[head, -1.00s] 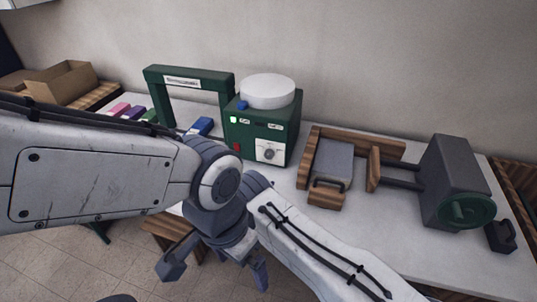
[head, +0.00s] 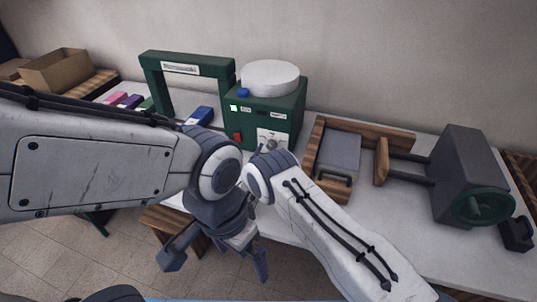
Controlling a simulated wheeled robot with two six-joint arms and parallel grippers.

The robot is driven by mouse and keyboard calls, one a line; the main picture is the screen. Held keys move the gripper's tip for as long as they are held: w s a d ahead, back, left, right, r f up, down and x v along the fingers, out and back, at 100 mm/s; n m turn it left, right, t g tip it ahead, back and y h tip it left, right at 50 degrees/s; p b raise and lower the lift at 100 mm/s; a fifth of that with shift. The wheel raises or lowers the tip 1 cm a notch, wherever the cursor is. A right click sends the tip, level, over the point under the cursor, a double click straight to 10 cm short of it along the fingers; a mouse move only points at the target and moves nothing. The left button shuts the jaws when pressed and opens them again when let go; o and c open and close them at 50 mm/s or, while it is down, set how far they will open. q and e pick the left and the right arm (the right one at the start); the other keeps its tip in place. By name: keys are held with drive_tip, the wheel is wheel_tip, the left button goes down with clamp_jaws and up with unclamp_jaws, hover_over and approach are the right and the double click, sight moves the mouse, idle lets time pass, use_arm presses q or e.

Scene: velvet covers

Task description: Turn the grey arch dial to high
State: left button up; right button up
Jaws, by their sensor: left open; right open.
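The grey dial (head: 271,144) sits on a white plate on the front of a green box (head: 288,112). Its lower part is close to or behind my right arm's joint, and I cannot read its setting. My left gripper (head: 215,261) is open, fingers spread and pointing down, empty, low in front of the table edge and below the dial. My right arm comes in from the lower right and ends near the dial. Its gripper is hidden, so I cannot tell whether it touches the dial.
The box carries a white round top (head: 270,77), a red switch (head: 238,137) and a lit green lamp (head: 233,108). A green arch (head: 187,66) stands left of it. A wooden holder (head: 381,161) and a dark grey machine (head: 462,165) stand right. A cardboard box (head: 60,72) is far left.

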drive_tip(key=shift+w, duration=0.15)
clamp_jaws()
